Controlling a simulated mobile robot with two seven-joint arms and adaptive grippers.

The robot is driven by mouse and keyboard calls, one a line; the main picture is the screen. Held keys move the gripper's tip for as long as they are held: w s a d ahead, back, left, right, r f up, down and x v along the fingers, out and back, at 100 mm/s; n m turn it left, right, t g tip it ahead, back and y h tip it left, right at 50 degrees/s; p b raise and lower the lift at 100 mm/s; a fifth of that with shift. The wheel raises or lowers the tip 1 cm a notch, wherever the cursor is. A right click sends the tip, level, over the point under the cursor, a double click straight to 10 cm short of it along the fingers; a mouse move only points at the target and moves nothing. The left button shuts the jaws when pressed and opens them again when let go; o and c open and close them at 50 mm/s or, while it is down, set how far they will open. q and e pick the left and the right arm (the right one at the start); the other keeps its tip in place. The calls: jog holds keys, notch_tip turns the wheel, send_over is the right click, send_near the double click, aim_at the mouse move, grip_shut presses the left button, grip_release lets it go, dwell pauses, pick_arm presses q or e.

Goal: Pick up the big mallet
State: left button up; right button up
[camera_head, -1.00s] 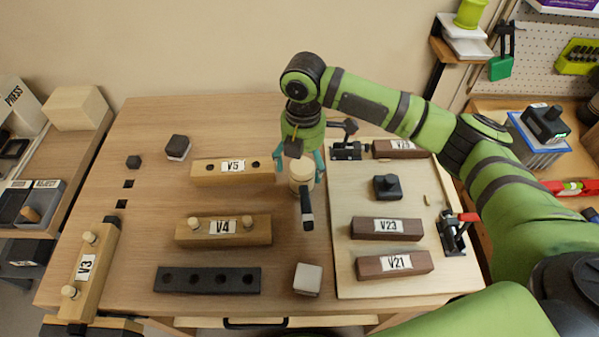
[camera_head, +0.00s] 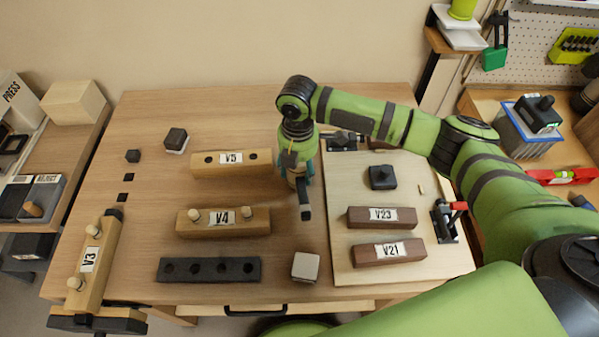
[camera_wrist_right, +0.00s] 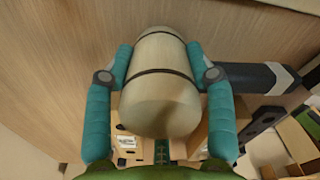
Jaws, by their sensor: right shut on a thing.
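The big mallet has a pale wooden barrel-shaped head and a dark handle (camera_head: 305,201). In the head view it is on the middle of the bench, its head mostly hidden by my right gripper (camera_head: 298,171). In the right wrist view the mallet head (camera_wrist_right: 158,95), with two dark bands, sits between the teal fingers. Both fingers press on its sides, and the handle (camera_wrist_right: 255,76) sticks out to the right. My right gripper is shut on the head. I cannot tell whether the mallet still touches the bench. My left gripper is not in view.
Wooden block V5 (camera_head: 206,170) and block V4 (camera_head: 190,229) lie left of the mallet. A pale board (camera_head: 343,258) on the right bears blocks V23 (camera_head: 358,218) and V21 (camera_head: 366,257) and clamps. A white-topped cube (camera_head: 305,266) lies in front of the mallet.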

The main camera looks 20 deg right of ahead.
jog(key=shift+r, duration=0.6)
notch_tip(320, 180, up, 3)
jog(key=shift+s+b, duration=0.1)
jog(key=shift+b, duration=0.6)
jog(key=s+d+r, duration=0.1)
jog(key=s+r, duration=0.2)
jog(key=s, duration=0.2)
jog(key=s+d+r+b, duration=0.1)
jog(key=s+r, duration=0.2)
jog(key=s, duration=0.3)
jog(key=shift+s+d+r, duration=0.15)
jog(key=shift+r, duration=0.25)
